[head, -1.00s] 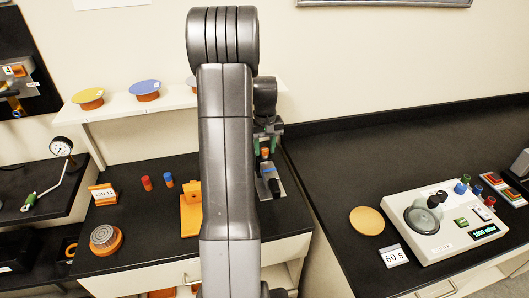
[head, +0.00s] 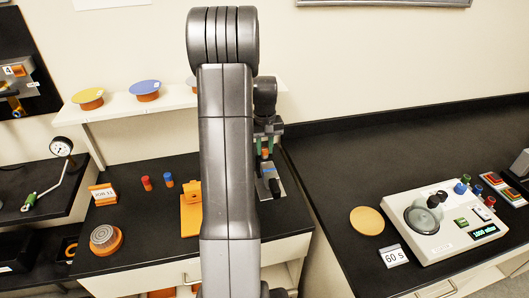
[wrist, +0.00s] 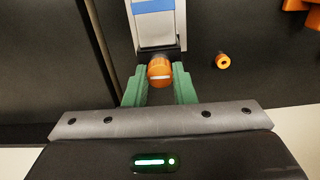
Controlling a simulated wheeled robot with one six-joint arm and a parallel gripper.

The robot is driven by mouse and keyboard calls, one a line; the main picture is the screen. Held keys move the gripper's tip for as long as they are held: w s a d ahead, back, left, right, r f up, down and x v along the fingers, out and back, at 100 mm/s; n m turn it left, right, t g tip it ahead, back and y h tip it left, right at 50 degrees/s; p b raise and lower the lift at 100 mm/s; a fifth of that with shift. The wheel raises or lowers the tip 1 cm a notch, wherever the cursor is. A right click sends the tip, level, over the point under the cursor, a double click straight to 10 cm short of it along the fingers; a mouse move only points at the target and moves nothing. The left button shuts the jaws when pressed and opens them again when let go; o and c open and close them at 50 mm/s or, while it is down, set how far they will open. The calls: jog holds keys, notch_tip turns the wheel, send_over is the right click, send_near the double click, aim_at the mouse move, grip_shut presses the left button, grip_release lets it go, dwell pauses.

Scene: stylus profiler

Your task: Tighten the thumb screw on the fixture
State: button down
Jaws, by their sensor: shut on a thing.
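The fixture (wrist: 155,28) is a light grey metal block with a blue band, at the top of the wrist view. It also shows on the black bench beside my arm in the head view (head: 271,184). The thumb screw (wrist: 160,70) is an orange knob with a white line, at the fixture's near end. My gripper (wrist: 159,80) has green fingers on both sides of the knob and is shut on it. In the head view my gripper (head: 265,147) is partly hidden behind my arm.
A small orange ring-shaped piece (wrist: 223,61) lies right of the fixture. An orange stand (head: 190,212), a red peg (head: 146,183) and a blue peg (head: 168,180) stand left of my arm. A white instrument (head: 440,222) sits on the right bench.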

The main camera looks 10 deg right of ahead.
jog(key=shift+m, duration=0.3)
jog(key=c, duration=1.1)
grip_release()
jog(key=shift+c, duration=0.2)
jog(key=shift+r, duration=0.1)
jog(key=shift+c, duration=0.3)
notch_tip(320, 180, up, 5)
jog(key=p, duration=0.3)
jog(key=shift+r, duration=0.9)
notch_tip(320, 180, up, 14)
jog(key=b, duration=0.2)
jog(key=shift+b, duration=0.3)
jog(key=shift+f, duration=0.1)
jog(key=p, duration=0.2)
send_over(265, 149)
notch_tip(265, 149, down, 16)
jog(key=shift+r, duration=0.25)
